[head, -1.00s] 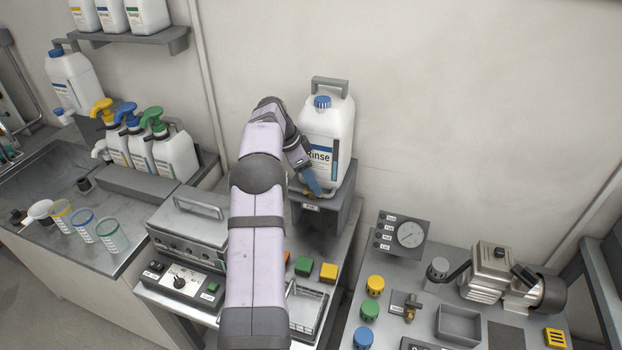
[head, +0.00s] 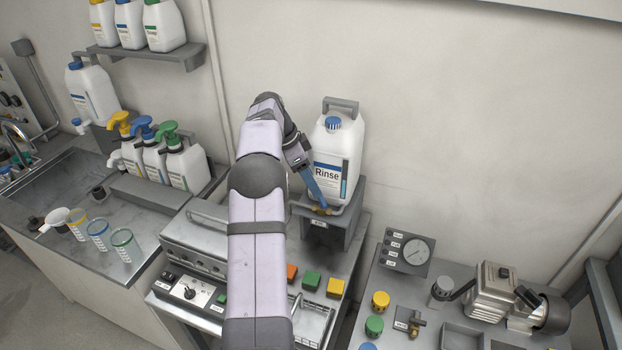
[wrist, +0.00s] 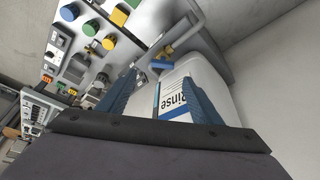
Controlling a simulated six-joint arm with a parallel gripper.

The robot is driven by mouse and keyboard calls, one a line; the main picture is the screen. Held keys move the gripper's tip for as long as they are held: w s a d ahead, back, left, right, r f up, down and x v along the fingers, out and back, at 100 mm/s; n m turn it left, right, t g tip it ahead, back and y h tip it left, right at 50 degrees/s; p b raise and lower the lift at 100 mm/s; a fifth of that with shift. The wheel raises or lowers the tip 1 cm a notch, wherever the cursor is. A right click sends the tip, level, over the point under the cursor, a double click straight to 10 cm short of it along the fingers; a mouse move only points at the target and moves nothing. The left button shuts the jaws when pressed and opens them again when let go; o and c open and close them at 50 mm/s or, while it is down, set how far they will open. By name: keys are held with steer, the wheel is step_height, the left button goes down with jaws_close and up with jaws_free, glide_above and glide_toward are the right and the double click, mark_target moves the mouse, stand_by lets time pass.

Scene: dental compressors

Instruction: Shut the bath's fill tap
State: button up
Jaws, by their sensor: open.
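The white Rinse jug (head: 337,150) with a blue cap stands on a grey stand (head: 345,225) at the back wall. A small brass tap (head: 322,210) sits at the jug's foot, partly hidden by my gripper. In the wrist view the brass tap (wrist: 168,49) has a blue handle (wrist: 160,64). My gripper (head: 316,196) is open, its blue fingers pointing down at the tap. In the wrist view my gripper (wrist: 160,78) has the blue handle just beyond and between its fingertips; contact cannot be told. The steel bath (head: 195,240) stands left of my arm, partly hidden.
Orange, green and yellow blocks (head: 312,282) and a wire basket (head: 308,315) lie in front of the stand. Pump bottles (head: 183,165) stand at left. A gauge panel (head: 404,252) and a compressor (head: 497,290) are at right. The wall right of the jug is clear.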

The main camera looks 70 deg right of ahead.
steer(key=shift+c, duration=0.6)
steer(key=shift+s+f, duration=0.1)
steer(key=c, duration=0.6)
steer(key=n+t+h+b, duration=0.1)
steer(key=n+t+b, duration=0.7)
steer(key=n, duration=1)
glide_toward(323, 200)
steer(key=shift+w+g+b, duration=0.8)
steer(key=shift+b, duration=0.25)
steer(key=shift+c, duration=0.2)
steer(key=shift+p+x, duration=1.25)
steer(key=shift+x, duration=2.35)
jaws_close()
